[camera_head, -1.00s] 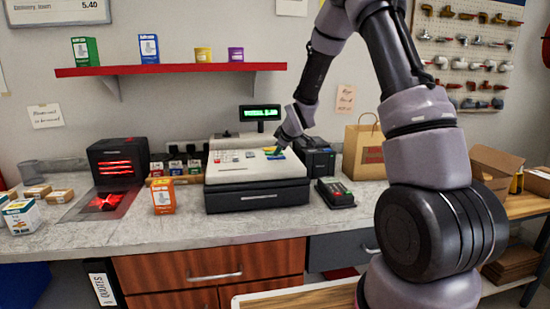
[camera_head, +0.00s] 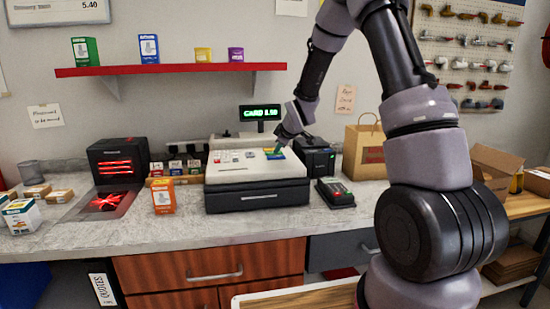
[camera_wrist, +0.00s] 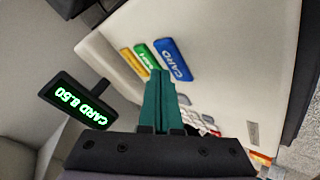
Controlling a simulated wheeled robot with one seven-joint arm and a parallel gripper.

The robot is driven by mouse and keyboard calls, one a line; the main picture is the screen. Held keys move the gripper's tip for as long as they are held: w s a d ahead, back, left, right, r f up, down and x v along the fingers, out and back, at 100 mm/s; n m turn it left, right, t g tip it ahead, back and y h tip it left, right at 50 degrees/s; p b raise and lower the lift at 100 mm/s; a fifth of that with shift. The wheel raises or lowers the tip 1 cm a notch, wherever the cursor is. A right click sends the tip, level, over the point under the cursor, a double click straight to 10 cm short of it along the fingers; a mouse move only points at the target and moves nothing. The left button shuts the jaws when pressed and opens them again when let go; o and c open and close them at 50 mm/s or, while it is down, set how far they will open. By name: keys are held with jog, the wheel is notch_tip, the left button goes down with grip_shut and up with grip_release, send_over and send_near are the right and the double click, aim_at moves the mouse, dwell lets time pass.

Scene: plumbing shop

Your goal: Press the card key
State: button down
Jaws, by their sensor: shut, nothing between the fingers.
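The card key is a blue key marked CARD (camera_wrist: 174,60) on the cash register (camera_head: 257,194). It sits beside a green key (camera_wrist: 147,56) and a yellow key (camera_wrist: 131,62) in the wrist view. My gripper (camera_wrist: 162,73) is shut and empty. Its teal fingertips are at the near end of the blue and green keys; I cannot tell whether they touch. In the head view my gripper (camera_head: 277,148) points down at the register's right side. The register display (camera_head: 259,112) reads CARD 8.50, also in the wrist view (camera_wrist: 80,103).
A card terminal (camera_head: 335,192) lies right of the register, with a dark device (camera_head: 316,157) behind it. An orange box (camera_head: 163,196) and a scanner with red light (camera_head: 117,162) stand left. A paper bag (camera_head: 364,150) stands right. Counter front is clear.

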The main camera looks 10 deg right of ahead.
aim_at(278, 158)
jog(key=shift+r, duration=3)
